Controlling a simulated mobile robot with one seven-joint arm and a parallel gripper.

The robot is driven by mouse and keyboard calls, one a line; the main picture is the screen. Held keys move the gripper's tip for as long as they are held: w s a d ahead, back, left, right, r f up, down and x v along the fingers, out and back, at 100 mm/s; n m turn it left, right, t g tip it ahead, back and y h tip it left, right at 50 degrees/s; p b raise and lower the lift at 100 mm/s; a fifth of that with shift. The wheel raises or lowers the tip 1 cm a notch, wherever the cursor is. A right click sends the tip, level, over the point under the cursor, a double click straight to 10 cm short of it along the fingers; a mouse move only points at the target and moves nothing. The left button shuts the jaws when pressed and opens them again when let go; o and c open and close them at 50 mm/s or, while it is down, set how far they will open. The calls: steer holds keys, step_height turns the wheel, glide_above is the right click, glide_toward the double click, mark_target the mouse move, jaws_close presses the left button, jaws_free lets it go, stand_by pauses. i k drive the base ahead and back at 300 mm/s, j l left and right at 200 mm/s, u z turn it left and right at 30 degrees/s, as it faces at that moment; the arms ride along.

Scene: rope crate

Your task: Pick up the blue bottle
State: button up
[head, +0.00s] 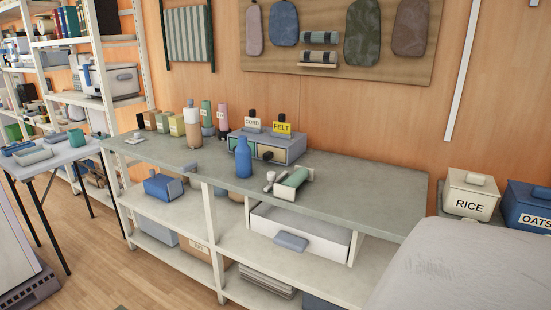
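The blue bottle (243,160) stands upright near the front edge of the long grey-green counter (370,190), left of its middle. It has a wide body and a narrower neck. Nothing covers it from this side. A small drawer unit (285,148) stands just behind it to the right, and a brown and white bottle (193,128) stands to its left. My gripper is not in view.
A roller-like tool (292,186) lies right of the bottle. Several smaller bottles and boxes line the counter's back left. Canisters marked RICE (471,196) and OATS (529,206) stand far right. The counter's right part is bare. A pale rounded surface fills the lower right corner.

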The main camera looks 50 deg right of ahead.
mark_target(243, 153)
steer(key=z, duration=1.3)
